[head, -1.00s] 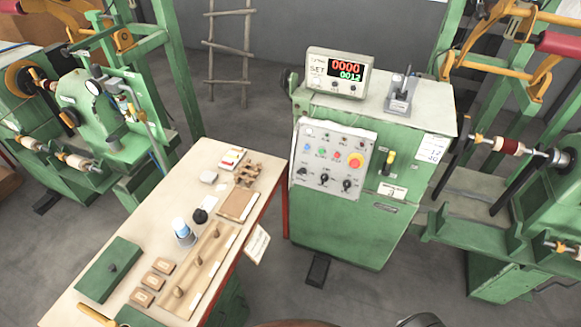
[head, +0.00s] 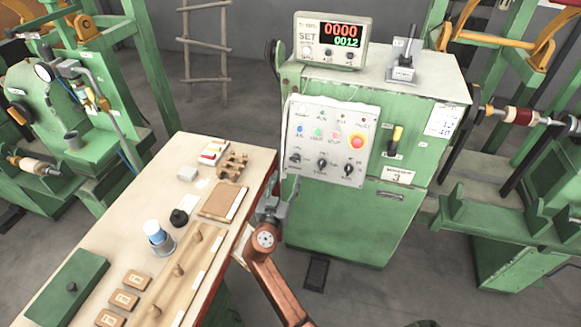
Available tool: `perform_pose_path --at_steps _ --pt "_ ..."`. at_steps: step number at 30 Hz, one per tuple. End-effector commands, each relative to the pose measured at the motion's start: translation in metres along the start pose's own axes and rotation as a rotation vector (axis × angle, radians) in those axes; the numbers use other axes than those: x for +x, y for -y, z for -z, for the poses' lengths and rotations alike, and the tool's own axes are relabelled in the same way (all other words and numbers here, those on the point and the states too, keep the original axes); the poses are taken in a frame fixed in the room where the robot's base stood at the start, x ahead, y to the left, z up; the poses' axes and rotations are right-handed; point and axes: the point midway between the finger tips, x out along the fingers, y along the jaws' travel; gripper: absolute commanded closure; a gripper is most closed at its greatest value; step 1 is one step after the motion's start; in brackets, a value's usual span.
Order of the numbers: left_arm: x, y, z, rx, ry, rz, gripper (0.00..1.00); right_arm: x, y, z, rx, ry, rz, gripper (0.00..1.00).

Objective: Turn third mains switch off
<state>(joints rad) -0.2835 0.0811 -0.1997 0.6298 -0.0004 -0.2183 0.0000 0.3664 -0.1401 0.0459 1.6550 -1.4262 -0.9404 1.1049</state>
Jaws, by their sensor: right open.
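The mains switch (head: 396,138) is a lever with a yellow grip on a dark mount, on the front of the green cabinet (head: 350,225). Its grip points up, tilted slightly right. A plate marked 3 (head: 397,175) sits below it. My right gripper (head: 284,189) is open and empty, near the cabinet's lower left front. It is left of and below the switch, well apart from it. My left gripper is out of view.
A grey control panel (head: 330,116) with knobs and a red button is left of the switch. A digital counter (head: 331,40) stands on the cabinet. A wooden bench (head: 155,185) with tools lies left of my right arm. Winding machines stand on both sides.

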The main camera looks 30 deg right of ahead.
Motion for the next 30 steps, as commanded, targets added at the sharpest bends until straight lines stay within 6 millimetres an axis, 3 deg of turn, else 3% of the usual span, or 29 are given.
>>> perform_pose_path --at_steps 3,11,19,30 --pt "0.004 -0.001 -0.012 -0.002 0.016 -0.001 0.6 0.003 -0.007 0.017 0.038 -0.033 -0.031 0.52" --pt "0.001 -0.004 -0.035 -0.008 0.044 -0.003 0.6 0.039 -0.008 0.022 0.036 -0.037 -0.031 0.52" --pt "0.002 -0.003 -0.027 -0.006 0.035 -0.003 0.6 0.071 -0.009 0.021 0.035 -0.034 -0.03 0.52" --pt "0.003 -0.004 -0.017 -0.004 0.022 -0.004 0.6 0.076 -0.009 0.02 0.037 -0.033 -0.029 0.54"
